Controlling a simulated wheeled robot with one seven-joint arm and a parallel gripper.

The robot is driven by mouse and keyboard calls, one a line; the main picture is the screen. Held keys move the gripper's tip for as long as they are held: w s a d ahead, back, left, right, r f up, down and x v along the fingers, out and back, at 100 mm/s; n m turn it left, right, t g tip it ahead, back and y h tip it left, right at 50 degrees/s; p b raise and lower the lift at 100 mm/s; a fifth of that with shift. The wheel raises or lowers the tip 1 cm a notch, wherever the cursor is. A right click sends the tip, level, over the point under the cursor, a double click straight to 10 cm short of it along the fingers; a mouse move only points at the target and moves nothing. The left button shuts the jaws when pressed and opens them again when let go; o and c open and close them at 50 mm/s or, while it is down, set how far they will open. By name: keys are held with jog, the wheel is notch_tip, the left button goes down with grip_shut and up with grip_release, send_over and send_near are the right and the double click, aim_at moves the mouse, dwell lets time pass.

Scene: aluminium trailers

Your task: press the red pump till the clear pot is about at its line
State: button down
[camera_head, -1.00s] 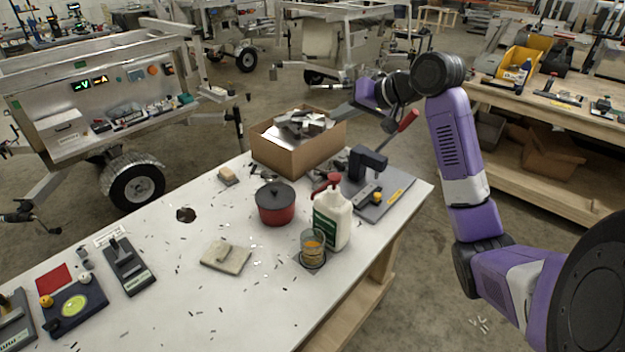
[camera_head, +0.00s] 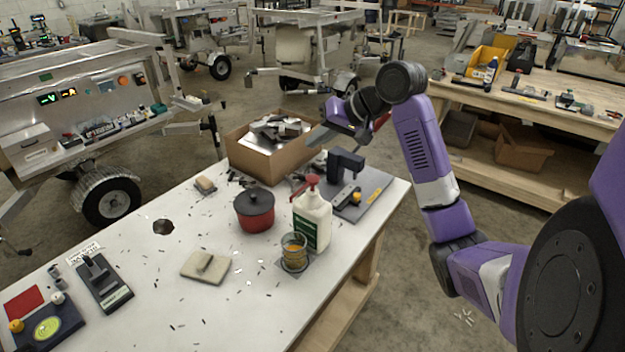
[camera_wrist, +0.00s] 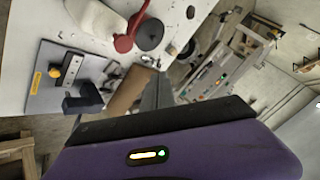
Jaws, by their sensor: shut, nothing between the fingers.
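The red pump (camera_head: 308,184) sits on top of a white bottle (camera_head: 312,222) with a green label, upright near the table's right edge. In the wrist view, the red pump (camera_wrist: 130,38) and white bottle (camera_wrist: 96,18) show at the top. The clear pot (camera_head: 294,254) stands just in front of the bottle on a small dark mat, with amber liquid in it. I cannot make out its line clearly. My gripper (camera_head: 314,140) is shut and empty, above and behind the pump, apart from it. Its narrow fingers also show in the wrist view (camera_wrist: 152,92).
A dark red lidded pot (camera_head: 254,212) stands left of the bottle. A cardboard box (camera_head: 268,160) of metal scraps is behind. A black press-like tool on a grey base (camera_head: 362,204) stands right of the bottle.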

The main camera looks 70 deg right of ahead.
jog(key=b, duration=0.4)
send_over(311, 176)
jog(key=s, duration=0.2)
jog(key=f, duration=0.5)
jog(key=shift+w+a+f, duration=0.1)
jog(key=shift+w, duration=0.1)
jog(key=shift+f+b, duration=0.3)
jog(key=shift+f, duration=0.6)
jog(key=shift+f, duration=0.1)
jog(key=shift+f, duration=0.3)
jog(key=shift+f+b, duration=0.6)
jog(key=shift+f, duration=0.55)
dwell(1.6)
jog(key=shift+r, duration=0.15)
jog(key=shift+r+p, duration=1.35)
jog(key=shift+p, duration=0.05)
jog(key=shift+r, duration=0.15)
jog(key=shift+r+p, duration=2.25)
jog(key=shift+r, duration=0.15)
